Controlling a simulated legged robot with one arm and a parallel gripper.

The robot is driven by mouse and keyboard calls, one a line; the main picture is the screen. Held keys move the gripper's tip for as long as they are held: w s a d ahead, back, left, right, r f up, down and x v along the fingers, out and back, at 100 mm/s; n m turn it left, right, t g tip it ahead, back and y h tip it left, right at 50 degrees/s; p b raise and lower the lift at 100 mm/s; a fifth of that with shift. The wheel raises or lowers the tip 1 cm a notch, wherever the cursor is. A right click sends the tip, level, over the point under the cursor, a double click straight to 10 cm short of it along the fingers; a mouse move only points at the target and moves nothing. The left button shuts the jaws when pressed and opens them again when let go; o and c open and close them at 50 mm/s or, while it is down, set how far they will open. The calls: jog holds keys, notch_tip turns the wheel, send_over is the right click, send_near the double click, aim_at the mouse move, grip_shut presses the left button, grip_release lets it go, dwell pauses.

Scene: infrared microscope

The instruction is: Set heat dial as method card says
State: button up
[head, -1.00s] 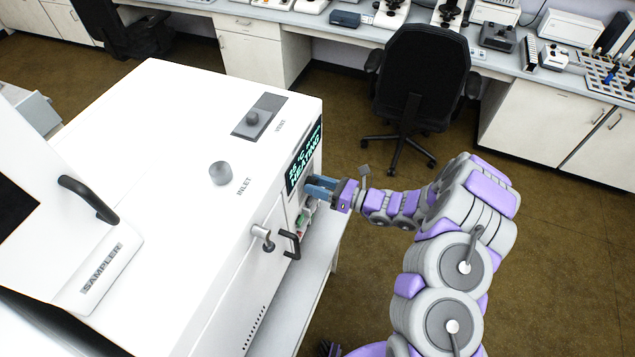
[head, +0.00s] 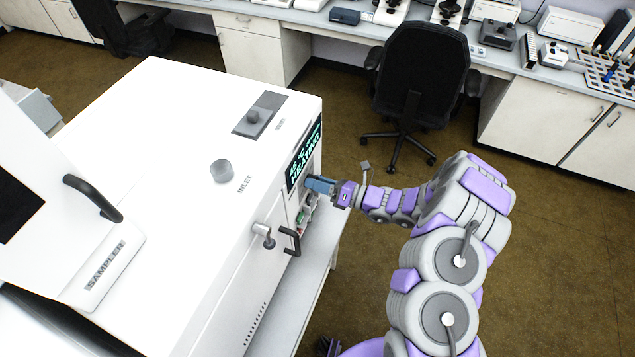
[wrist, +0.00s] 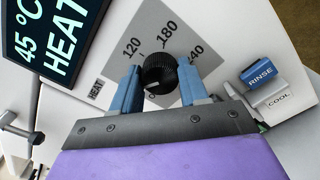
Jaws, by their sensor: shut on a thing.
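The heat dial (wrist: 160,70) is a black ribbed knob on a grey scale plate in the wrist view. My gripper (wrist: 160,83) has its blue fingers on either side of the dial, shut on it. The scale shows 120, 180 and a partly covered number ending in 40; a small HEAT label (wrist: 96,88) is at left. The dial's pointer direction cannot be told. The lit display (wrist: 52,38) reads 45 °C and HEAT, cut off by the frame. In the head view my gripper (head: 318,186) is at the instrument's front panel and hides the dial. I see no method card.
A black door handle (head: 291,242) is below my gripper in the head view. An office chair (head: 415,85) stands behind. The floor around my arm is clear.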

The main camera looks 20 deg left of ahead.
jog(key=shift+w, duration=0.2)
jog(key=o, duration=1.1)
jog(key=shift+c, duration=0.2)
jog(key=s+d, duration=0.1)
jog(key=d, duration=1.6)
jog(key=shift+s+d+p, duration=0.2)
jog(key=shift+d+p, duration=0.05)
jog(key=shift+p, duration=0.15)
jog(key=shift+a, duration=0.1)
